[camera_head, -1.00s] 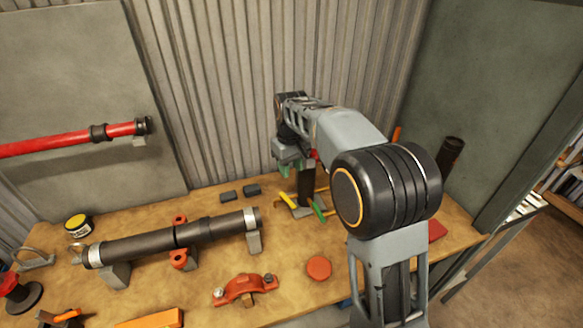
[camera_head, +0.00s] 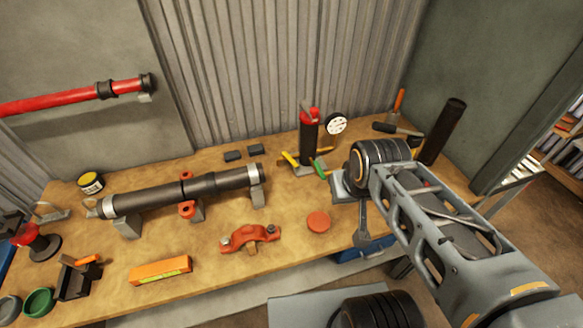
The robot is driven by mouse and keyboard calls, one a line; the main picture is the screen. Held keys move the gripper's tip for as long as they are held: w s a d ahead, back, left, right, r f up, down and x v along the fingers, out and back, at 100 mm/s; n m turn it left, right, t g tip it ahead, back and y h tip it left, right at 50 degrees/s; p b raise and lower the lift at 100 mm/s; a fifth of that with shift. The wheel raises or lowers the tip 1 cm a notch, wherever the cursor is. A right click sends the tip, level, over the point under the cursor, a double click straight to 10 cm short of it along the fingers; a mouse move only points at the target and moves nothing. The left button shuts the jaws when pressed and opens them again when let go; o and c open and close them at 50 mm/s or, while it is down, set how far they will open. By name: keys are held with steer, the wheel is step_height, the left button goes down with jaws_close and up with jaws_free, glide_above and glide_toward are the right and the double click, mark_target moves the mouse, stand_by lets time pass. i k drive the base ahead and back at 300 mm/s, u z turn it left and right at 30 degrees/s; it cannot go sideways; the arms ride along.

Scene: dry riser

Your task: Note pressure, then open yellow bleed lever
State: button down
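A short dark upright riser (camera_head: 308,140) with a red top stands at the back of the workbench. A round white-faced gauge (camera_head: 336,123) is at its upper right; its reading is too small to make out. A yellow lever (camera_head: 290,158) sticks out at the left of the riser's foot, and a green lever (camera_head: 320,168) is at its right front. My gripper (camera_head: 350,188) is to the right and in front of the riser, apart from both levers. My wrist partly hides it, and I cannot tell whether its fingers are open.
A long dark pipe (camera_head: 160,196) lies on supports at the left. An orange-red clamp (camera_head: 250,237), a red disc (camera_head: 318,222) and an orange box (camera_head: 160,270) lie in front. A black cylinder (camera_head: 443,132) stands at the right. Corrugated wall (camera_head: 250,65) is behind.

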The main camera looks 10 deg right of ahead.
mark_target(285, 155)
steer(key=u, duration=0.05)
steer(key=k, duration=0.4)
steer(key=u, duration=1.25)
steer(key=i, duration=0.65)
